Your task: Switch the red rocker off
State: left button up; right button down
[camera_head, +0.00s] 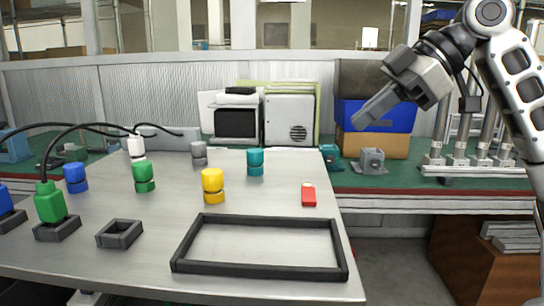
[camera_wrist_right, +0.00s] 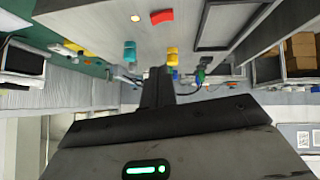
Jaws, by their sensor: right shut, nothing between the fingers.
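The red rocker (camera_head: 308,196) is a small red block near the right edge of the grey table, with a small pale lamp (camera_head: 307,185) at its far end. In the right wrist view the red rocker (camera_wrist_right: 161,16) is near the top edge, and the lamp (camera_wrist_right: 135,18) beside it looks lit yellow. My right gripper (camera_head: 360,121) is shut and empty, raised in the air up and to the right of the rocker, clear of it. Its shut fingers also show in the right wrist view (camera_wrist_right: 157,80). My left gripper is not in view.
A black rectangular frame (camera_head: 262,270) lies in front of the rocker. Yellow (camera_head: 213,184), teal (camera_head: 255,162), green (camera_head: 144,176) and other coloured two-part pieces stand to the left. Cabled plugs (camera_head: 50,204) are at the far left. The table around the rocker is clear.

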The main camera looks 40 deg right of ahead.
send_over(309, 195)
jog(key=s+d, duration=0.1)
jog(key=d, duration=0.1)
jog(key=f, duration=0.3)
jog(key=f+b, duration=0.1)
jog(key=f, duration=0.2)
jog(key=shift+s+a+f, duration=0.15)
jog(key=shift+a+f, duration=0.05)
jog(key=f+b, duration=0.2)
jog(key=f, duration=0.1)
jog(key=shift+w, duration=0.4)
jog(key=shift+w+f+b, duration=0.15)
jog(key=shift+f+b, duration=0.2)
jog(key=shift+f, duration=0.35)
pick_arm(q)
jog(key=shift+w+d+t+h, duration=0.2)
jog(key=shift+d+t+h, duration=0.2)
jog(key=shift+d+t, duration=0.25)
pick_arm(e)
jog(key=shift+d, duration=0.1)
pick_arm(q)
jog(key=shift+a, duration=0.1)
